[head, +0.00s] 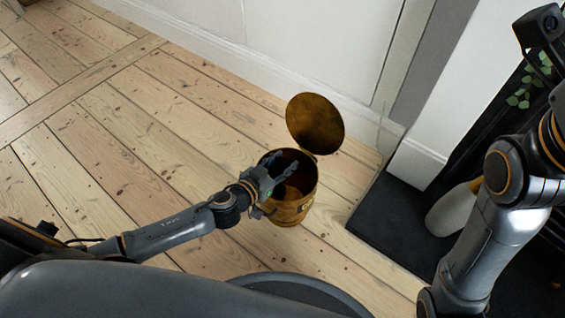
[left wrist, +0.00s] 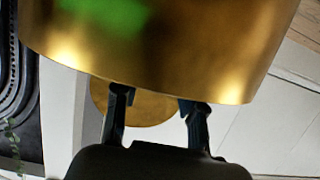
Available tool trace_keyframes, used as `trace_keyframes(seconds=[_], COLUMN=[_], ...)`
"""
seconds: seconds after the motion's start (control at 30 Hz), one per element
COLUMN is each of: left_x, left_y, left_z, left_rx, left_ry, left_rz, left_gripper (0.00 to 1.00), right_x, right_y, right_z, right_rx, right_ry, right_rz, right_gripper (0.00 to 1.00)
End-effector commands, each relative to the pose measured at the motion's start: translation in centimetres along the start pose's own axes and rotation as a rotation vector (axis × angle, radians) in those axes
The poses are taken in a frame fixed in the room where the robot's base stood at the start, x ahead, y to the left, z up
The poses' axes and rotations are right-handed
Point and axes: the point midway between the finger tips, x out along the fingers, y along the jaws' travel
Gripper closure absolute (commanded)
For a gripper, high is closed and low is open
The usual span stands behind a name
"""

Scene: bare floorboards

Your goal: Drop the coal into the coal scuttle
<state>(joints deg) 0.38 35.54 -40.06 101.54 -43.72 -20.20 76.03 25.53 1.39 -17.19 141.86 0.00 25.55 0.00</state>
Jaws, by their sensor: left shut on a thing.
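The coal scuttle (head: 293,211) is a round brass bucket standing upright on the floorboards, its round lid (head: 315,123) raised on the far side. My left gripper (head: 279,176) is at its open mouth, seen in the head view. In the left wrist view the brass wall (left wrist: 170,45) fills the top, and the tips of my two fingers pass behind its rim. The lid shows between the fingers (left wrist: 153,112). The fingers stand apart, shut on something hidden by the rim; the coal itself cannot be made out. My right gripper is out of view.
A dark hearth slab (head: 385,214) lies right of the scuttle, with a pale rounded object (head: 452,210) on it and a black fireplace behind. A white wall and skirting run behind the scuttle. The floor to the left is clear. My right arm is at the right.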

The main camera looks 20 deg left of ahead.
Motion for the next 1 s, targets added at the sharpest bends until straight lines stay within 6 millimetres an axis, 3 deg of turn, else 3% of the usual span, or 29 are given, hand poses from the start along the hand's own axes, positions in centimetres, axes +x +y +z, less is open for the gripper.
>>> trace_keyframes(seconds=[0.37, 0.4, 0.5, 0.83, 1.0], left_x=[0.1, 0.1, 0.1, 0.0, -1.6], left_y=[0.0, 0.0, 0.0, 0.0, 0.1], left_z=[0.3, 0.3, 0.3, 0.4, 0.6], left_rx=[0.001, 0.001, 0.001, 0.0, -0.002], left_ry=[0.0, 0.0, 0.0, -0.001, -0.003], left_rz=[0.0, 0.0, 0.0, 0.0, 0.001], left_gripper=[0.92, 0.54, 0.34, 0.34, 0.34], right_x=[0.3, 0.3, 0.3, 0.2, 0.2], right_y=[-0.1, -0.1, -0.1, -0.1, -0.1], right_z=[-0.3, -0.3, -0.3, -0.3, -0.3], right_rx=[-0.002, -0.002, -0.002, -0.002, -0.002], right_ry=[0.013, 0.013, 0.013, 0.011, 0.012], right_rz=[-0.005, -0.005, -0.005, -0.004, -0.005], right_gripper=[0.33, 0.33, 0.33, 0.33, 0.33])
